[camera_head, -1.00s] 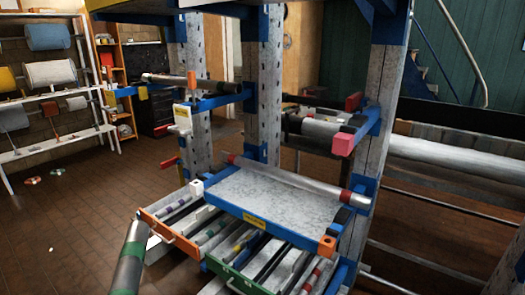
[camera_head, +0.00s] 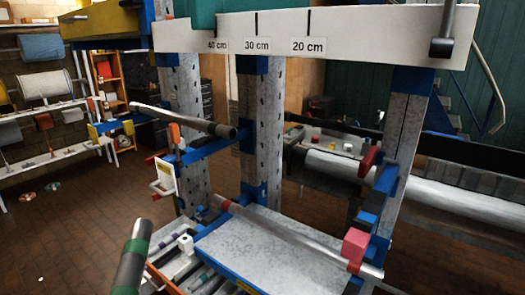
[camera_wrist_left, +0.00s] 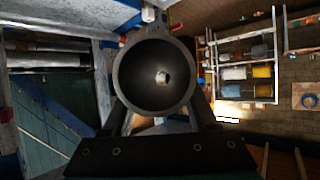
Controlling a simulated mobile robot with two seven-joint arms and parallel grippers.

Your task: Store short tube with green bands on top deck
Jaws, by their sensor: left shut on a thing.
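A grey tube with green bands (camera_head: 133,258) stands nearly upright at the lower left of the head view, its lower end cut off by the picture edge. In the left wrist view a hollow dark tube end (camera_wrist_left: 153,75) faces the camera. My left gripper (camera_wrist_left: 160,108) is shut on this tube, with dark fingers on both sides of it. The gripper does not show in the head view. The top deck's white front board (camera_head: 350,32) carries marks labelled 40 cm, 30 cm and 20 cm. My right gripper is in neither view.
Blue-footed perforated posts (camera_head: 262,135) stand between. A wall rack (camera_head: 45,90) is at the far left.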

